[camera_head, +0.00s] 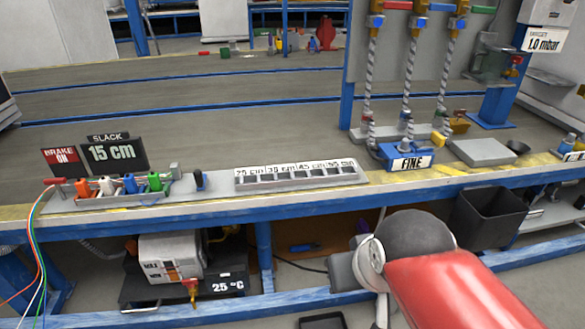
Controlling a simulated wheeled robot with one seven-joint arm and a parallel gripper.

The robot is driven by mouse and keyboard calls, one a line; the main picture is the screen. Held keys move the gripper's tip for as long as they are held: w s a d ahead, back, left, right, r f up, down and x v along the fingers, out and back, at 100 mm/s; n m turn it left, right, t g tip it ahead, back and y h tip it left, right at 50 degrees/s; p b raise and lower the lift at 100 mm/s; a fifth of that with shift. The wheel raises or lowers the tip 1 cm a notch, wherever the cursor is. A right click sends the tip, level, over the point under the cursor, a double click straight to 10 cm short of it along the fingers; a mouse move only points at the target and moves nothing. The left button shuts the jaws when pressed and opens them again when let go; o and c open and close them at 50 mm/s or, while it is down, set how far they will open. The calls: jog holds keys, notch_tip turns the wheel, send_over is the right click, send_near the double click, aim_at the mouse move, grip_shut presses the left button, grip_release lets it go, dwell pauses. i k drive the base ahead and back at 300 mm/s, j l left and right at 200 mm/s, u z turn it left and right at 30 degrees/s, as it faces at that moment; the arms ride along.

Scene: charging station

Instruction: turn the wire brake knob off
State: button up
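A red sign reading "BRAKE ON" (62,158) stands at the left end of the bench, beside a dark "SLACK 15 cm" display (112,153). A small red-tipped piece (55,181) sits just below the brake sign. I cannot tell for sure which of these is the wire brake knob. My red and grey arm shows at the bottom right, in front of the bench. My gripper is not visible.
Several coloured clamps (130,184) with wires at their left line the grey strip. A slotted tray with cm labels (295,177) lies right of it. A blue "FINE" block (407,156) and hanging cables stand further right. A black bin (488,217) is below the bench edge.

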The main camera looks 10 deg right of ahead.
aim_at(57, 182)
jog(key=j+u, duration=0.25)
jog(key=j, duration=0.15)
jog(key=i+j+u, duration=0.25)
jog(key=j, duration=0.15)
jog(key=i+j+u, duration=0.1)
jog(key=j+u, duration=0.15)
jog(key=j, duration=0.15)
jog(key=i+j+u, duration=0.25)
jog(key=k+j, duration=0.1)
